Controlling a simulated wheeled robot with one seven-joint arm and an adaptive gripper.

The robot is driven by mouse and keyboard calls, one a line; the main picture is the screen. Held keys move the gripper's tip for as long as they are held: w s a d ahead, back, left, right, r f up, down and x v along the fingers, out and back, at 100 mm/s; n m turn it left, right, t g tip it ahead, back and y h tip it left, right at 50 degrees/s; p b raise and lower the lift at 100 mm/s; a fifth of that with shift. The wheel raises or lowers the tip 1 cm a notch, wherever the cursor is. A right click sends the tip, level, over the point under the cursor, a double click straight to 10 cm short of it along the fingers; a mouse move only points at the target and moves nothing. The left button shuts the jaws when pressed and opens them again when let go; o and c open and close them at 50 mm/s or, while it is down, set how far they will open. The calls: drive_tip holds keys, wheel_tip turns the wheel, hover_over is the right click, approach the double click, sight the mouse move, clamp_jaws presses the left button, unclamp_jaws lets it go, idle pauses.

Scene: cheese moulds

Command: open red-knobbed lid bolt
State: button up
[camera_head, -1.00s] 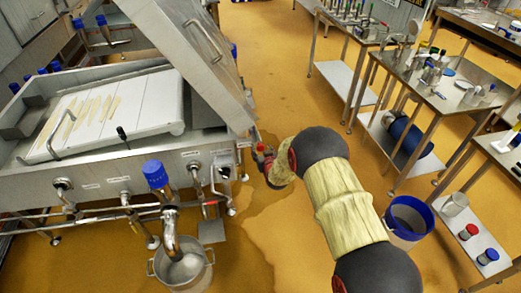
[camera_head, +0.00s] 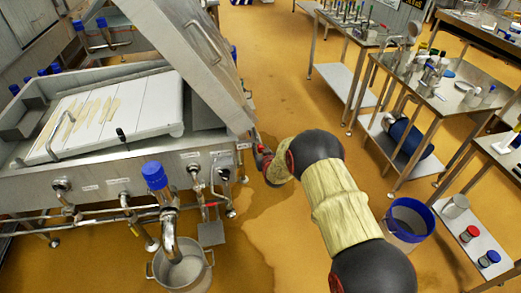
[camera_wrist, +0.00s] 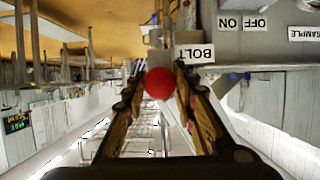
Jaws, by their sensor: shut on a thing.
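The red knob (camera_wrist: 159,83) of the lid bolt sits between my fingertips in the wrist view, just beside the BOLT label (camera_wrist: 195,53). My gripper (camera_wrist: 160,90) is shut on this knob, with one finger on each side. In the head view my gripper (camera_head: 262,156) is at the right end of the steel vat, below the tilted lid (camera_head: 190,60). The knob cannot be made out there, and the bolt's rod and catch are not clearly visible.
A steel pot (camera_head: 182,268) stands under the vat's blue-capped outlet pipe (camera_head: 168,225). A blue-rimmed bucket (camera_head: 408,220) stands right of my arm. Steel tables (camera_head: 455,85) with tools line the right side. The yellow floor between is mostly clear.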

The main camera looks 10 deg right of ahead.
clamp_jaws()
drive_tip(key=shift+s, duration=2.7)
drive_tip(key=o, duration=0.7)
unclamp_jaws()
drive_tip(key=shift+o, duration=0.2)
